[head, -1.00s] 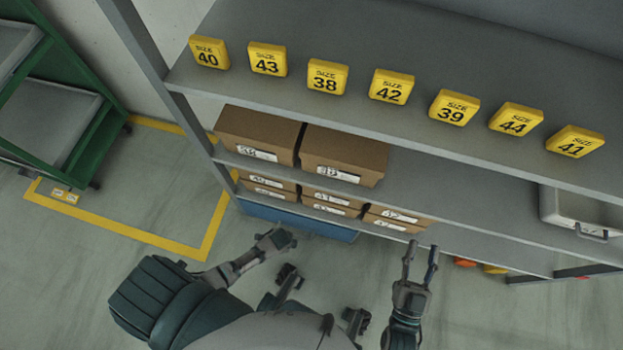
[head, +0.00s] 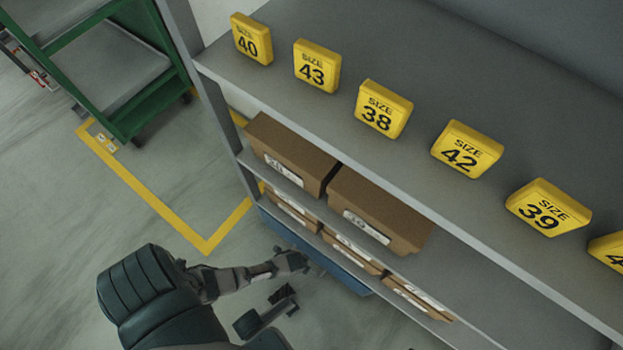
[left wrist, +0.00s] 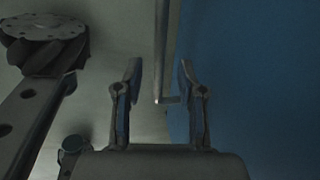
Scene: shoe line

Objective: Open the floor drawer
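The floor drawer (head: 343,274) is a blue front low under the shelf rack, partly hidden by the shelves above it. It fills the right side of the left wrist view (left wrist: 260,80). A thin grey bar handle (left wrist: 162,45) stands off its face and ends at a short bracket. My left gripper (head: 297,262) is low beside the drawer's front. In the left wrist view its two fingers (left wrist: 159,80) are open, with the handle showing in the gap between them. I cannot tell how deep the bar is between the fingers. My right gripper is out of view.
Brown boxes (head: 378,212) stand on the shelves above the drawer. Yellow size signs (head: 383,108) line the upper shelf (head: 330,110). A green cart (head: 150,85) stands at the upper left by a yellow floor line (head: 150,200).

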